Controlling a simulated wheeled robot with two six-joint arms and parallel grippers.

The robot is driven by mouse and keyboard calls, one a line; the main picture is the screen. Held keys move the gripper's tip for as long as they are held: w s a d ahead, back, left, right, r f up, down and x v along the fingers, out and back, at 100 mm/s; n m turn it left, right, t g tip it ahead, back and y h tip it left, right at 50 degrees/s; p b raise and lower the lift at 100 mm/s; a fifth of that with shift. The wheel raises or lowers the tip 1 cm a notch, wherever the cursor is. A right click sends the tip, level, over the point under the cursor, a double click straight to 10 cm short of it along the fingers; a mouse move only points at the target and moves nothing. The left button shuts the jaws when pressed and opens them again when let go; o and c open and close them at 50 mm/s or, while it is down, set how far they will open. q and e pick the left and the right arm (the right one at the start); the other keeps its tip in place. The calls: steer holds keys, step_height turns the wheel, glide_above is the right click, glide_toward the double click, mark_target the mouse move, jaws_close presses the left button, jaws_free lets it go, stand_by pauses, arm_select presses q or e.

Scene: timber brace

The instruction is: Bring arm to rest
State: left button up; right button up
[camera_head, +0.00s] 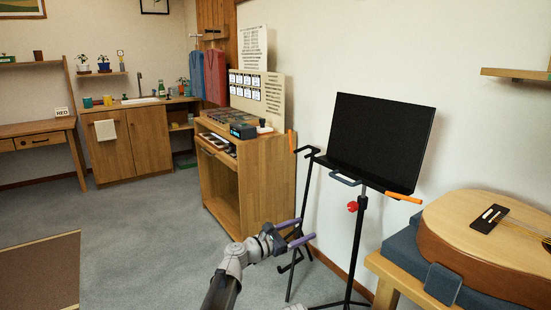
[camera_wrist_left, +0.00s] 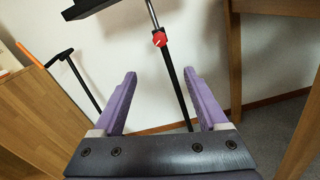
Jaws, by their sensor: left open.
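My left gripper (camera_head: 302,231) has purple fingers and is at the lower middle of the head view, in front of the black stands. It also shows in the left wrist view (camera_wrist_left: 165,95), where its two fingers are spread apart with nothing between them. Behind the fingers there is the black pole of a music stand with a red knob (camera_head: 352,206). I cannot tell the exact gap between fingers and pole. My right gripper is in neither view.
The music stand (camera_head: 380,140) has a black desk plate. A black guitar stand (camera_head: 309,190) is beside it. A wooden cabinet (camera_head: 270,182) stands behind to the left. A guitar (camera_head: 470,250) lies on a blue-padded bench at right. Grey carpet (camera_head: 150,235) is clear at left.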

arm_select(q)
steer(key=s+a+f+m+g+y, duration=0.3)
steer(key=s+f+m, duration=0.3)
steer(key=f, duration=0.1)
steer(key=s+a+f+m+g+y, duration=0.2)
steer(key=s+a+f+m+y, duration=0.15)
steer(key=s+f+m, duration=0.3)
steer(key=s+a+f+m+g+y, duration=0.2)
steer(key=s+a+f+m+y, duration=0.25)
steer(key=s+a, duration=0.35)
steer(key=s+a+f+m+g+y, duration=0.2)
steer(key=s+a+f+m+y, duration=0.3)
steer(key=a, duration=0.5)
steer(key=s+d+r+m+g+p, duration=0.1)
steer(key=s+d+r+m+p, duration=0.45)
steer(key=d, duration=0.55)
step_height(320, 180, up, 38)
steer(key=s+n+p, duration=0.1)
steer(key=n+p, duration=0.1)
steer(key=p, duration=3.5)
steer(key=shift+s, duration=0.3)
